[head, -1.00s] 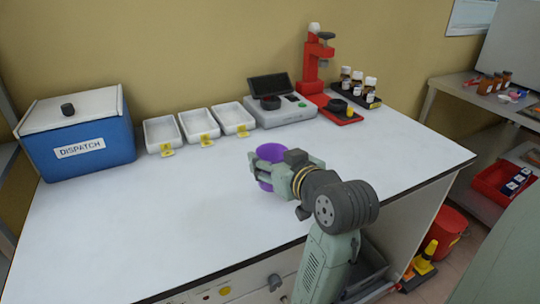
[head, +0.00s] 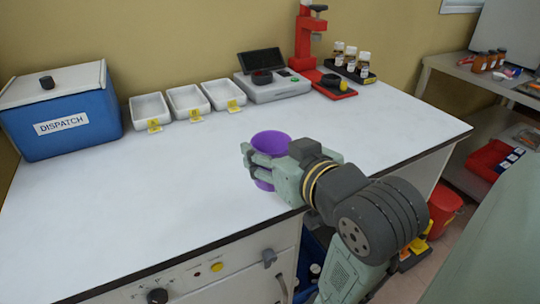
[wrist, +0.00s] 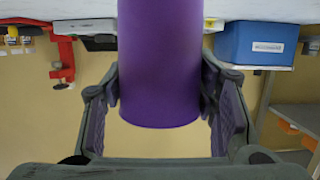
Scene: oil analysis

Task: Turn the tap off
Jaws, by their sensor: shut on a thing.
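My gripper (head: 257,163) is shut on a purple cup (head: 271,143), which is above the front part of the white bench top. Its two fingers press the cup from both sides in the wrist view, where the cup (wrist: 160,65) fills the middle. I cannot tell whether the cup touches the bench. No other tap shows clearly.
A blue dispatch box (head: 60,128), several white trays (head: 187,101), a grey instrument (head: 272,88) and a red stand (head: 304,45) line the back. A black knob (head: 157,296) and yellow button (head: 217,267) sit on the front panel. The bench's middle is clear.

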